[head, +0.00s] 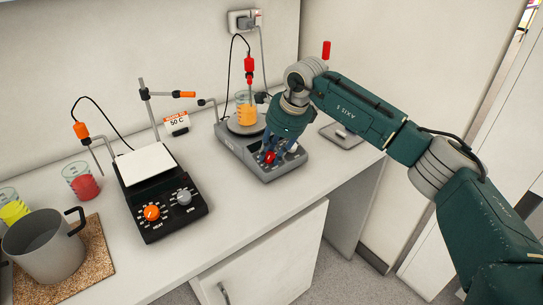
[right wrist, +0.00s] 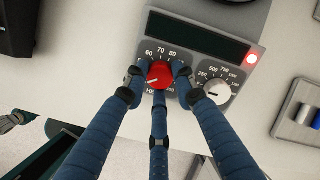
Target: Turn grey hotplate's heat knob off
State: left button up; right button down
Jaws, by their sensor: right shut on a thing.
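The grey hotplate (head: 233,140) stands at the back right of the counter; its panel also shows in the right wrist view (right wrist: 238,70). Its red heat knob (head: 270,157) sits on the front panel. In the right wrist view the red knob (right wrist: 160,74) has a white mark pointing to the lower left. My right gripper (head: 270,152) comes from above, its blue fingers closed around the red knob. The fingers cover part of the dial; 60, 70 and 80 show. A red light (right wrist: 252,58) glows on the panel.
A beaker of orange liquid (head: 246,114) stands on the hotplate, with a red-handled probe (head: 249,66) above it. A grey knob (right wrist: 217,91) sits beside the red one. A black hotplate (head: 155,227) stands left. A tray (head: 341,137) lies right.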

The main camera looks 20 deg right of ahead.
jog(key=shift+w+r+n, duration=0.1)
jog(key=shift+r+n, duration=0.05)
jog(key=shift+n, duration=0.85)
jog(key=c, duration=1.4)
grip_release()
jog(key=v, duration=1.2)
jog(key=shift+d, duration=0.1)
